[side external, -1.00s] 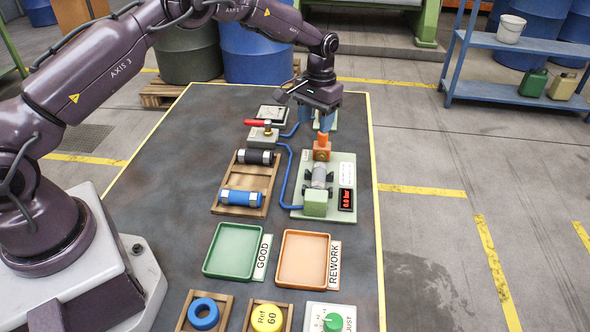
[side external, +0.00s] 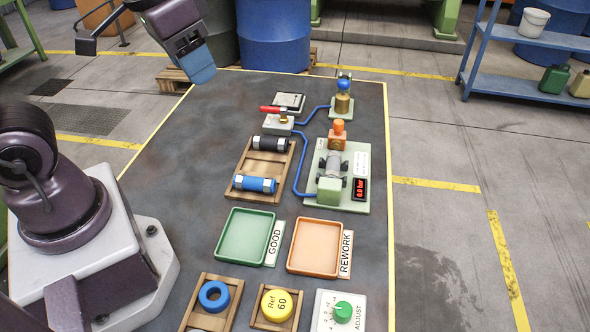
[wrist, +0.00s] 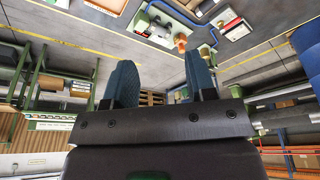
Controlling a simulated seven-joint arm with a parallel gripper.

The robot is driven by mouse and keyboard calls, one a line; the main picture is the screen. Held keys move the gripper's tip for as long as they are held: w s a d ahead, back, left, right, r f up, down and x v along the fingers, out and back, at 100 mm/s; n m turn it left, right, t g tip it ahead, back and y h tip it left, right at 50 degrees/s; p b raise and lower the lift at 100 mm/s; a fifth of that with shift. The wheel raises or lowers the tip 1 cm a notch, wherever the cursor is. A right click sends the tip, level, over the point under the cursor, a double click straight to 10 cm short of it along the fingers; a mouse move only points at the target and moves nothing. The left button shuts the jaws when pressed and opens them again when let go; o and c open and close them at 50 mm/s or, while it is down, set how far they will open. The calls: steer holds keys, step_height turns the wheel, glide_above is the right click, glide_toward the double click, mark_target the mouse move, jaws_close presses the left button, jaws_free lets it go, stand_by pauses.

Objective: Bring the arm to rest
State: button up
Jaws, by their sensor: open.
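My gripper (side external: 200,72) is raised at the upper left in the side external view, above the back left corner of the dark work table (side external: 190,150). Its blue fingers point down and to the right. In the wrist view the two blue fingers (wrist: 160,80) stand wide apart with nothing between them. The gripper is clear of the bench items. The test fixture (side external: 357,150), with an orange-topped block (side external: 338,132) and a grey cylinder on it, stands on the right of the table, well away from the gripper.
A wooden rack (side external: 262,170) holds a black and a blue cylinder. A green GOOD tray (side external: 246,236) and an orange REWORK tray (side external: 316,247) lie in front. A red-handled valve (side external: 278,120) sits behind the rack. Blue drums (side external: 272,40) stand behind the table.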

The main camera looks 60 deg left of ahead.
steer(key=s+r, duration=0.1)
steer(key=s+r+t, duration=0.1)
steer(key=s+t, duration=0.1)
steer(key=shift+s+d+r, duration=0.25)
steer(key=shift+s+r, duration=0.1)
steer(key=shift+r, duration=0.05)
